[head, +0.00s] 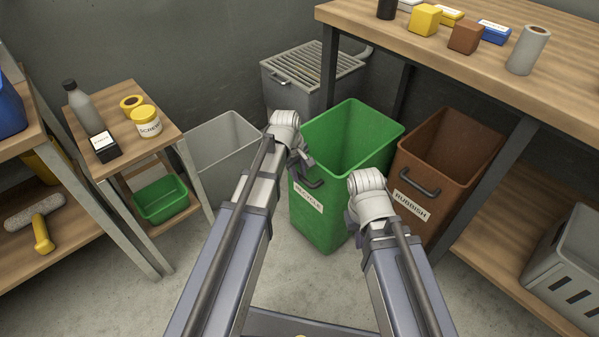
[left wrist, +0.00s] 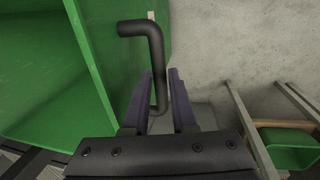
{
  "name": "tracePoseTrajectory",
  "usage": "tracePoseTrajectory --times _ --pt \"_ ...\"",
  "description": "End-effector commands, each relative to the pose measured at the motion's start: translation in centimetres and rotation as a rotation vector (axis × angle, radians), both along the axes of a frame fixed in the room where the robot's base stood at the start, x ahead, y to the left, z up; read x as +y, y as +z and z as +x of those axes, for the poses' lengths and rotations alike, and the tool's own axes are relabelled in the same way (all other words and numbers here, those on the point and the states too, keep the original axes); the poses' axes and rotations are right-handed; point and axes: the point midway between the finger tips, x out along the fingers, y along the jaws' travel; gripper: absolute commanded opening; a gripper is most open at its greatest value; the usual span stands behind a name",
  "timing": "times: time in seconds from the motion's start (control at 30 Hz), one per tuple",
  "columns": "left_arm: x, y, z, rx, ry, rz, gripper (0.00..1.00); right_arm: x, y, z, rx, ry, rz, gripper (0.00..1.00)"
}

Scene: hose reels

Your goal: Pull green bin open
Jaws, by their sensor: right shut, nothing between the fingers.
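The green bin (head: 322,222) stands upright on the floor, open at the top and empty as far as I see. It has a pale label and a dark bent handle (head: 313,183) on its front. In the left wrist view the handle (left wrist: 154,50) runs down between the two fingers of my left gripper (left wrist: 161,88), which sit close on both sides of it. In the head view my left gripper (head: 302,160) is at the bin's front, by the handle. My right gripper (head: 354,220) is shut and empty, in front of the bin's right side, partly hidden by its wrist.
A brown bin (head: 468,182) labelled RUBBISH stands right of the green one, by the workbench (head: 450,52). A grey bin (head: 215,150) stands to the left. A small table (head: 160,128) with bottle and jar is further left. Some floor (head: 300,275) in front is clear.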

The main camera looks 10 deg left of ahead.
Motion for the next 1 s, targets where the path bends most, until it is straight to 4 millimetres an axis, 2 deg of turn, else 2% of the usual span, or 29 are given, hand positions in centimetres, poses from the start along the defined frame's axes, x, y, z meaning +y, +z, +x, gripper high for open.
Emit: tracePoseTrajectory --times 0.03,0.2,0.63,0.77,1.0 --pt "0.0 0.0 0.0 0.0 0.0 0.0 0.32 0.0 0.0 0.0 0.0 0.0 0.0 0.0" --pt "0.0 0.0 0.0 -0.001 0.0 0.0 0.51 0.0 0.0 0.0 0.0 0.0 0.0 0.0" --pt "0.0 0.7 0.0 -0.001 0.0 0.0 0.52 0.0 0.7 0.0 0.0 -0.001 -0.001 0.0" --pt "0.1 1.8 -0.2 -0.001 0.001 0.0 0.52 0.0 1.8 0.0 0.0 -0.003 -0.002 0.0" --pt "0.5 4.9 -0.7 -0.001 0.001 0.0 0.52 -0.1 4.9 0.0 0.0 -0.008 -0.006 0.0"
